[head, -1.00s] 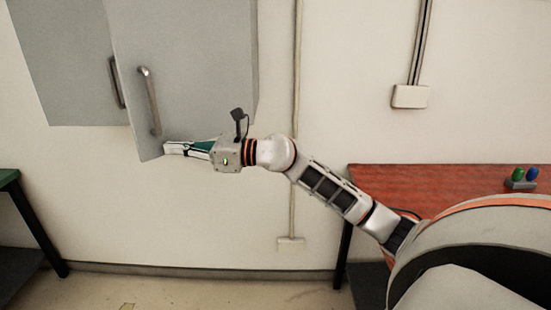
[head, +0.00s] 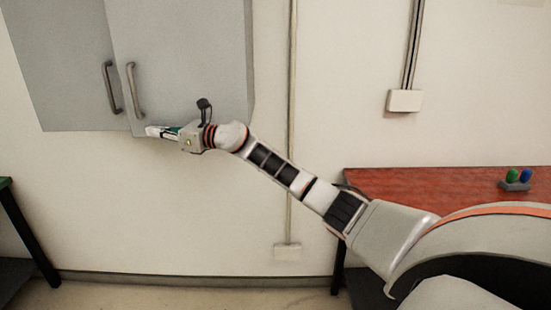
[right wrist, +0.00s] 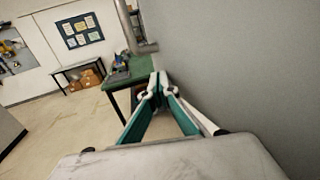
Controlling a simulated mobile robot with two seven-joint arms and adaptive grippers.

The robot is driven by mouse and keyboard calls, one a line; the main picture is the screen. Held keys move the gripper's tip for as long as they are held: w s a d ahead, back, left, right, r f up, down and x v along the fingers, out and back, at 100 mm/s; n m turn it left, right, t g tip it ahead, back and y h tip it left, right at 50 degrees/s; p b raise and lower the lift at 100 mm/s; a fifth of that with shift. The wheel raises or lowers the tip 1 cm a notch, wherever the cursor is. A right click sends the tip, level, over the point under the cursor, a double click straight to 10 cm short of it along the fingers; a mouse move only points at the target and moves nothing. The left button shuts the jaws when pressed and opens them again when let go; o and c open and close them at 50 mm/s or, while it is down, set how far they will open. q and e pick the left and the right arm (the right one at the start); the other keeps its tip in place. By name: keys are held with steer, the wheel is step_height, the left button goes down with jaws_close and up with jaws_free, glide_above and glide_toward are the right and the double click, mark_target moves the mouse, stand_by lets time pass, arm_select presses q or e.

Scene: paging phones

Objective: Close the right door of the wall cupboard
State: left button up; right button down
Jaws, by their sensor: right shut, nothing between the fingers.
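The grey wall cupboard hangs at the upper left of the head view. Its right door (head: 190,60) lies almost in line with the left door (head: 60,70); I cannot tell whether a small gap remains. The right door's handle (head: 135,90) stands beside the left door's handle (head: 110,88). My right gripper (head: 150,131) is shut and empty at the right door's lower edge, just below its handle. In the right wrist view the gripper (right wrist: 158,88) runs close along the grey door face (right wrist: 240,70); contact is unclear. My left gripper is not in view.
A red-topped table (head: 430,185) stands at the right, with a small holder of green and blue items (head: 516,180). A green table's edge (head: 8,183) shows at the left. A conduit (head: 292,200) runs down the wall. The floor between the tables is clear.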

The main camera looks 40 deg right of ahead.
steer(key=shift+m+t+h, duration=0.5)
steer(key=shift+m+h, duration=0.2)
steer(key=shift+h, duration=0.2)
steer(key=shift+w+d+p, duration=0.15)
steer(key=shift+w+d, duration=0.2)
steer(key=shift+w, duration=0.3)
steer(key=shift+w+d+p, duration=0.2)
steer(key=shift+w+d, duration=0.2)
steer(key=shift+w, duration=0.25)
steer(key=shift+w+d+p, duration=0.15)
steer(key=shift+w+d, duration=0.2)
steer(key=shift+w, duration=0.3)
steer(key=shift+s, duration=0.1)
